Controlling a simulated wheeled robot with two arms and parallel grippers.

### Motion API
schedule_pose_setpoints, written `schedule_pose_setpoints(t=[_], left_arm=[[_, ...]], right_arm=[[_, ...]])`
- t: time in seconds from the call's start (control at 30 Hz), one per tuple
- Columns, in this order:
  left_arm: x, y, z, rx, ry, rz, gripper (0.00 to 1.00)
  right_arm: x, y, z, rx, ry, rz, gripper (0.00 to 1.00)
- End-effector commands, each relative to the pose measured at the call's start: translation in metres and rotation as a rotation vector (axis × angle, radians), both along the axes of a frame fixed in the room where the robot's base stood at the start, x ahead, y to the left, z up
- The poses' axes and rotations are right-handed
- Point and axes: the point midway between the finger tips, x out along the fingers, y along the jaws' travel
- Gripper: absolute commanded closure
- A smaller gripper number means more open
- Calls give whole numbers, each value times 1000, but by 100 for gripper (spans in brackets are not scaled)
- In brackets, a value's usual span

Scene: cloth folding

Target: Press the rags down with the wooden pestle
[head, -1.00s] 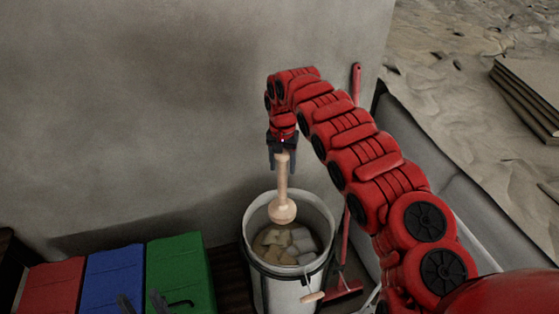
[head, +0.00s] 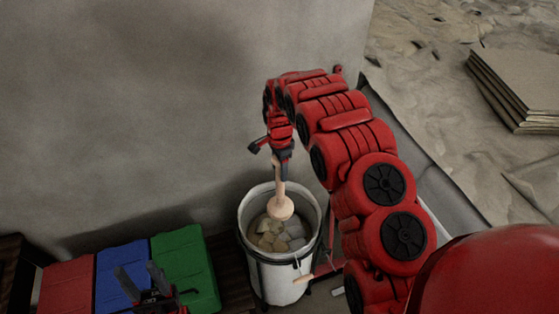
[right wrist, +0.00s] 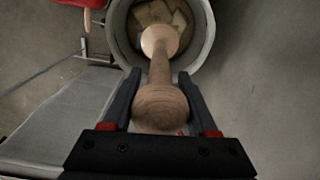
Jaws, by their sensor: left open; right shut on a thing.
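The wooden pestle (head: 280,203) is held by my right gripper (head: 281,160), which is shut on its upper end. The pestle hangs nearly upright, its round head over the white bucket (head: 244,226). In the right wrist view, the pestle (right wrist: 160,75) points away between the two fingers, its head in front of the bucket mouth. The rags (head: 270,238), beige and grey, lie inside the bucket. I cannot tell whether the pestle head touches them. My left gripper (head: 142,281) is open and empty in front of the coloured lids.
Red (head: 66,287), blue (head: 122,264) and green (head: 184,262) lids stand left of the bucket. A grey wall (head: 130,110) rises behind. Stacked boards (head: 515,85) lie on sandy ground at the right.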

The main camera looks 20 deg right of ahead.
Motion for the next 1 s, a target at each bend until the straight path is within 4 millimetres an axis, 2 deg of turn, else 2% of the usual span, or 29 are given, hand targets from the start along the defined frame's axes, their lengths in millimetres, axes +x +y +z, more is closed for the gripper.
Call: schedule_pose_setpoints(t=[0.27,0.63,1.0], left_arm=[[0,0,-22,0,0,0,50],[0,0,-66,0,0,0,50],[0,0,-72,0,0,0,50]], right_arm=[[1,0,-21,-1,-3,0,97],[1,-1,-64,-1,-3,0,97],[1,-1,-102,0,-2,1,97]])
